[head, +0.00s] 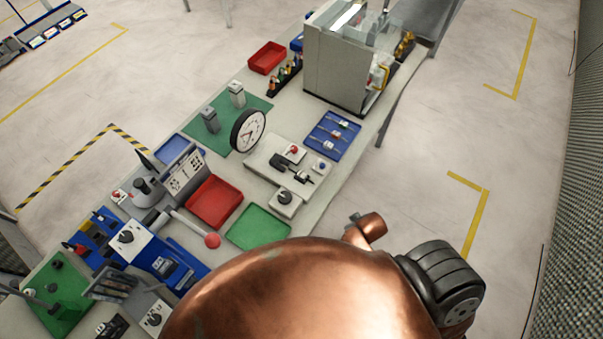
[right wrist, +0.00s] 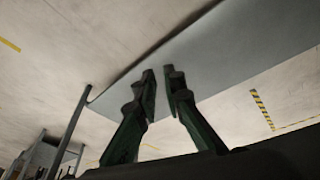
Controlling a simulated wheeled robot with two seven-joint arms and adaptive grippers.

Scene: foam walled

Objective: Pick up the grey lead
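I cannot surely single out a grey lead. In the head view, a blue tray (head: 318,144) on the workbench holds several small slim items with pale and coloured parts. They are too small to tell which is grey. My right gripper (right wrist: 160,71) shows in the right wrist view. Its two dark green fingers stand a little apart at the tips, with nothing between them. A flat grey surface (right wrist: 235,60), likely a table seen from below, lies behind the fingers.
Floor right of the bench is open.

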